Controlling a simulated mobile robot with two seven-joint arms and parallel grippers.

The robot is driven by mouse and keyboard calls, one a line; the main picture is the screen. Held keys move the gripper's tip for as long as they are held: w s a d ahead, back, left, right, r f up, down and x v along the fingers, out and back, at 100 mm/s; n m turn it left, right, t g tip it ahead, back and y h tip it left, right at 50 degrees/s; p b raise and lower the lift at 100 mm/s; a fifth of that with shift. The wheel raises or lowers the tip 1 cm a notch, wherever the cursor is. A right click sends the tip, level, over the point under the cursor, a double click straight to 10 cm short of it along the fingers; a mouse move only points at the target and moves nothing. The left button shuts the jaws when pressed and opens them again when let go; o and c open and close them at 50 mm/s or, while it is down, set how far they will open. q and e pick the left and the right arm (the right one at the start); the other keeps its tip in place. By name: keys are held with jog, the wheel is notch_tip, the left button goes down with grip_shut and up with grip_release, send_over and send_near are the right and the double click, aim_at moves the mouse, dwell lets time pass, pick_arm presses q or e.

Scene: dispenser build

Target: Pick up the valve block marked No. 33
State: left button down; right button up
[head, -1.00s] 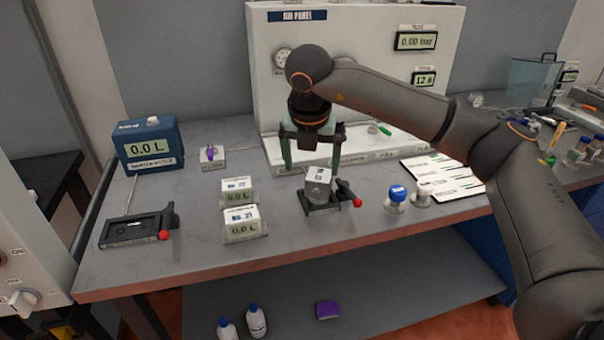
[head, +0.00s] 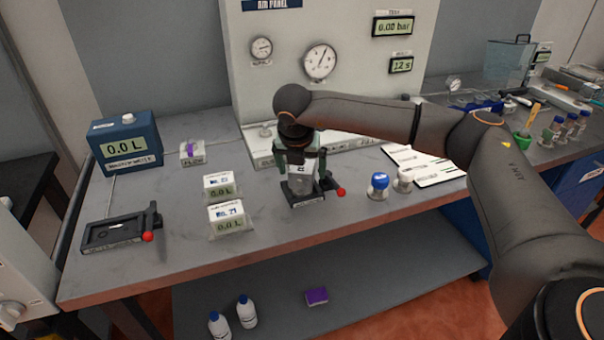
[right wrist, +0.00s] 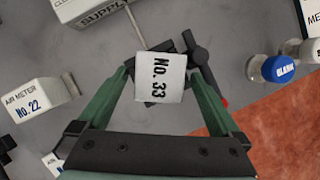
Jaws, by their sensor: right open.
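The valve block marked No. 33 (right wrist: 161,78) is a pale grey block with black lettering. In the head view the block (head: 301,176) sits in a small black clamp fixture (head: 305,198) with a red-tipped lever, partly hidden by my gripper. My right gripper (head: 300,165) is above the block, pointing down. In the right wrist view the green fingers of the gripper (right wrist: 164,85) stand apart on either side of the block, with a gap showing at each side. My left gripper is not in view.
Air meters No. 22 (head: 220,187) and No. 21 (head: 227,217) stand left of the fixture. A blue-capped bottle (head: 379,186) and a white-capped one (head: 403,180) stand right. An empty black fixture (head: 115,232) lies far left. The air panel (head: 340,90) stands behind.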

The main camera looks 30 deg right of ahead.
jog(key=shift+x, duration=1)
grip_shut()
jog(key=shift+r, duration=0.15)
